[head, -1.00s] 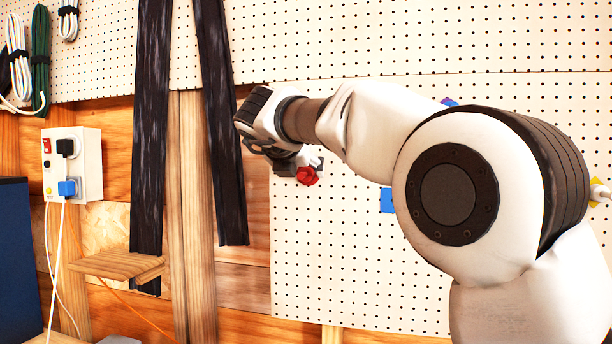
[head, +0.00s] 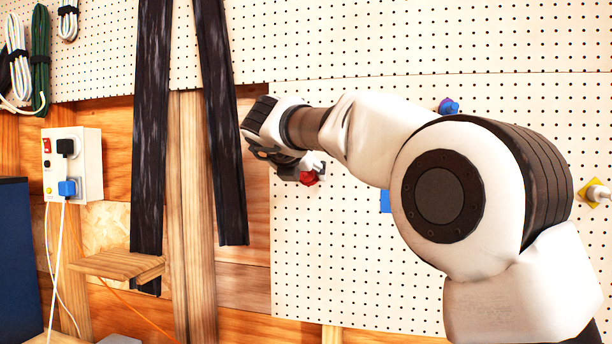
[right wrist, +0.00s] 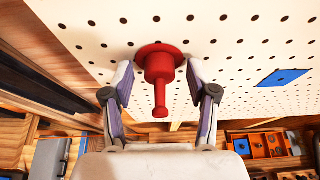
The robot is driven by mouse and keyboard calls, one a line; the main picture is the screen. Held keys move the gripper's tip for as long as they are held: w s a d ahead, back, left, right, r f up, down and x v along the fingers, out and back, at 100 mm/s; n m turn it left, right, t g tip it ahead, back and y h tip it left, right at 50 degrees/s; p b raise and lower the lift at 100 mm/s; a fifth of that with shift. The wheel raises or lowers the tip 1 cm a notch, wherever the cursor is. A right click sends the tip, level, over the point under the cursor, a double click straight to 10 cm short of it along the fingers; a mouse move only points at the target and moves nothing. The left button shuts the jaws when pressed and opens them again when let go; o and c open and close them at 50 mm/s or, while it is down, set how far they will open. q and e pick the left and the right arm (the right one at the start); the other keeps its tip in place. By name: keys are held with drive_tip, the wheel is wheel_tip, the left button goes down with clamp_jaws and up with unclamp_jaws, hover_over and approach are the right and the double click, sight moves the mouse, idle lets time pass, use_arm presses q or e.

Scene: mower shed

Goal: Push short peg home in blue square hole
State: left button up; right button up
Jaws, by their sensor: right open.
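The blue square (head: 385,202) is a flat patch on the pegboard, partly hidden behind my right arm. It also shows at the right in the right wrist view (right wrist: 283,77), and no peg stands in it there. My right gripper (right wrist: 160,82) is open. Its fingers stand on either side of a red peg (right wrist: 160,72) with a round flange against the board, apparently without gripping it. The red peg also shows at my gripper in the head view (head: 308,178). I cannot tell which peg is the short one. My left gripper is not in view.
A blue knob (head: 448,106) sits on the board above my arm. A pale peg stands on a yellow square (head: 590,192) at the right edge. Dark strips (head: 220,120) hang left of my gripper. An orange tray (right wrist: 262,144) shows below the board.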

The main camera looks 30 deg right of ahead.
idle(0.4)
clamp_jaws()
drive_tip(key=shift+a+f, duration=0.1)
drive_tip(key=shift+f, duration=0.05)
drive_tip(key=shift+s+a+b, duration=0.4)
drive_tip(key=shift+s+a, duration=0.25)
drive_tip(key=shift+a, duration=0.05)
drive_tip(key=shift+s+a, duration=0.25)
drive_tip(key=shift+s+a+b, duration=0.7)
drive_tip(key=shift+s+a, duration=0.35)
drive_tip(key=shift+a, duration=0.2)
